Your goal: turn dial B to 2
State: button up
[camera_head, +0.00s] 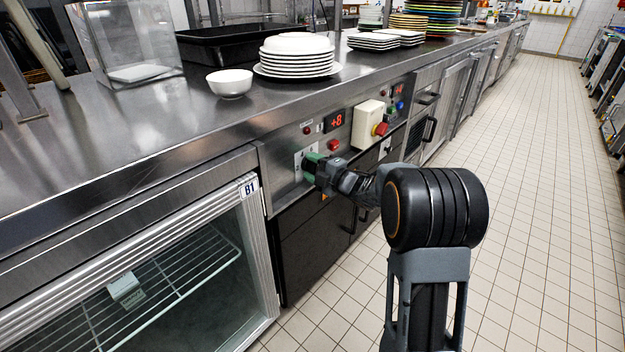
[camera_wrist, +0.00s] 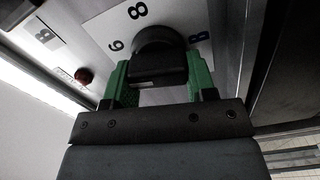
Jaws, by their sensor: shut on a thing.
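A round black dial (camera_wrist: 158,48) sits on a white scale plate (camera_wrist: 97,27) in the wrist view. The digits 6 and 8 show beside it; the rest of the scale, including any 2, is hidden or out of view. My gripper (camera_wrist: 160,78) has green fingers, one on each side of the dial's grip, shut on it. I cannot tell which number the dial points to. In the head view my gripper (camera_head: 311,166) reaches the control panel and covers the dial; part of the white plate (camera_head: 299,158) shows.
A red display (camera_head: 334,121) reads +8 above a red lamp (camera_head: 333,145). A cream box with a red knob (camera_head: 379,129) stands out to the right. The steel counter (camera_head: 180,115) above holds a white bowl (camera_head: 230,82) and stacked plates (camera_head: 297,56). The tiled floor at right is clear.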

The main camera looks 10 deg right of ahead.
jog(key=n+b, duration=0.2)
jog(key=f+n+b, duration=0.1)
jog(key=n+b, duration=0.1)
jog(key=shift+n, duration=0.3)
jog(key=n, duration=0.4)
jog(key=shift+n, duration=0.3)
jog(key=n, duration=0.5)
jog(key=shift+w+d+f, duration=0.1)
jog(key=shift+d+f, duration=0.05)
jog(key=n, duration=0.5)
jog(key=shift+w+d+n, duration=0.15)
jog(key=shift+d+n, duration=0.05)
jog(key=shift+n, duration=0.2)
jog(key=o, duration=0.9)
jog(key=shift+o, duration=0.2)
jog(key=shift+d, duration=0.1)
jog(key=p+v, duration=0.2)
jog(key=v, duration=1.1)
jog(key=shift+s+d, duration=0.2)
jog(key=shift+s, duration=0.2)
